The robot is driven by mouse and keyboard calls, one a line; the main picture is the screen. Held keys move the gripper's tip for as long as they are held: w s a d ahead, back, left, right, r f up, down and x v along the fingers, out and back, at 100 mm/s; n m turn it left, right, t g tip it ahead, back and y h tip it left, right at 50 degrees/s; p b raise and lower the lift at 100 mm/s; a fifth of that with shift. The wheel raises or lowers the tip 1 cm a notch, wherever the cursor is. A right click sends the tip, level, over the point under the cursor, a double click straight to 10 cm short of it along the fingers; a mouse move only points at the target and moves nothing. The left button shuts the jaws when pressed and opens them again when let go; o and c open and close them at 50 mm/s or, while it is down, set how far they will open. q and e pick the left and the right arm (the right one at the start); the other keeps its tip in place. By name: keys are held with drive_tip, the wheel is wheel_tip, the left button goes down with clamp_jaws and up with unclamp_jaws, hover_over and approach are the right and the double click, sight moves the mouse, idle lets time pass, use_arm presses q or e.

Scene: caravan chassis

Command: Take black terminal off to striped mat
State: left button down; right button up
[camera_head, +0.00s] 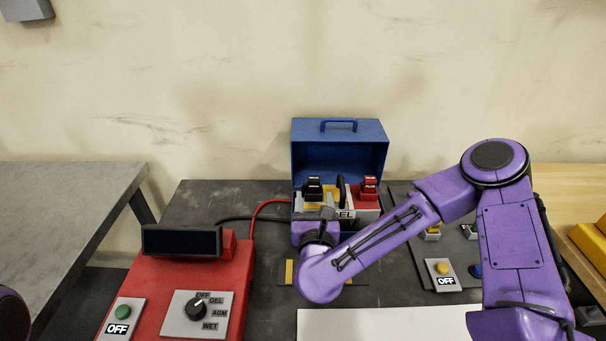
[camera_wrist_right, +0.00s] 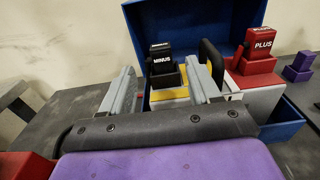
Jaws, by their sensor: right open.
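The black terminal (camera_head: 313,187), marked MINUS, sits upright on the left side of the battery (camera_head: 345,214) in the blue box. It also shows in the right wrist view (camera_wrist_right: 162,68). My right gripper (camera_wrist_right: 160,72) is open, its two grey fingers pointing toward the black terminal, which appears between them and a little beyond. Contact cannot be told. The striped mat (camera_head: 289,272), black and yellow, lies on the dark bench in front of the box, its middle hidden by my right arm. My left gripper is out of view.
The blue box (camera_head: 375,157) has its lid raised behind the battery. The red PLUS terminal (camera_head: 369,186) stands at the battery's right, with a black handle between the terminals. A red charger (camera_head: 160,280) with cables is at left. A white sheet (camera_head: 390,325) lies in front.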

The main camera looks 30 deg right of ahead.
sight(314, 182)
drive_tip(key=p+x, duration=0.1)
drive_tip(key=x, duration=0.2)
drive_tip(key=p+x, duration=0.2)
drive_tip(key=x, duration=0.1)
drive_tip(key=p+x, duration=0.1)
drive_tip(key=x, duration=0.2)
drive_tip(key=shift+r+p, duration=0.3)
drive_tip(key=shift+r, duration=0.05)
drive_tip(key=shift+w+d, duration=0.15)
drive_tip(key=shift+w, duration=0.05)
drive_tip(key=shift+f, duration=0.1)
drive_tip(key=c, duration=1.1)
